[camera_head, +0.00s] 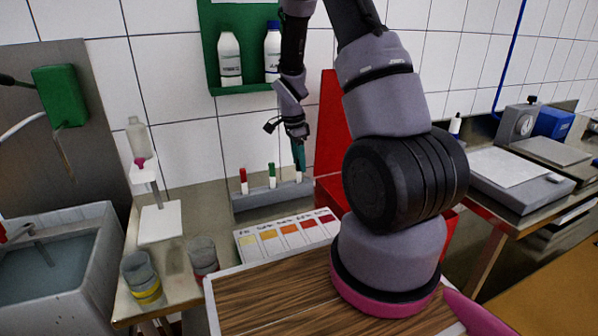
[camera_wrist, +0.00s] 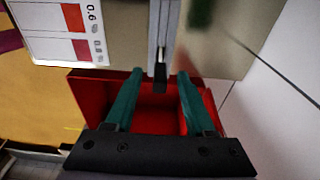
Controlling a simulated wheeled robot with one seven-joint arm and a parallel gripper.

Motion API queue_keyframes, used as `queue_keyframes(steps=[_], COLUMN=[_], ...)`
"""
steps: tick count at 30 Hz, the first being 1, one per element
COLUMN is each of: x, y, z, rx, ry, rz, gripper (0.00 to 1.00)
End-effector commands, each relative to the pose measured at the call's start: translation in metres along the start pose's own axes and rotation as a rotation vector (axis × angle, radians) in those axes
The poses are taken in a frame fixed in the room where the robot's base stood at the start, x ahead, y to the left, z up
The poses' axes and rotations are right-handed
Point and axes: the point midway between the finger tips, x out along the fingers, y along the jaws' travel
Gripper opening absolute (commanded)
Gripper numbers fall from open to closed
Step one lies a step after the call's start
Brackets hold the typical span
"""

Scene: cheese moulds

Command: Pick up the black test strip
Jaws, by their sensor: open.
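The black test strip (camera_wrist: 160,77) shows in the wrist view as a small dark end between my two teal fingertips, at the near end of the grey rack (camera_wrist: 163,25). In the head view the rack (camera_head: 273,196) stands near the wall, and the strip's pale lower part (camera_head: 298,177) shows under my fingers; its top is hidden. My gripper (camera_head: 299,165) is over the rack's right end. In the wrist view my gripper (camera_wrist: 160,74) is open, with gaps on both sides of the strip. I cannot tell the exact height between them.
A red strip (camera_head: 243,181) and a green strip (camera_head: 272,175) stand upright in the same rack, left of my gripper. A red bin (camera_wrist: 90,95) lies close beside the rack. A colour chart (camera_head: 286,236) lies in front. Beakers (camera_head: 141,277) stand at left.

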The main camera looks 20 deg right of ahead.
Motion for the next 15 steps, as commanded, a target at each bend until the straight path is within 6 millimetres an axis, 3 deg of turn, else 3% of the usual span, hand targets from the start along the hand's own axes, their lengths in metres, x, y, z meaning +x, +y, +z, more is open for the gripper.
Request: queue_keyframes(steps=[2, 3, 7, 15], x=[-0.0002, -0.0002, -0.0003, -0.0005], y=[0.0001, 0.0001, 0.0001, 0.0001], z=[0.0000, 0.0000, 0.0000, -0.0001], rx=[0.000, 0.000, 0.000, 0.000], ry=[0.000, 0.000, 0.000, 0.000], rz=[0.000, 0.000, 0.000, 0.000], gripper=[0.55, 0.47, 0.00, 0.00])
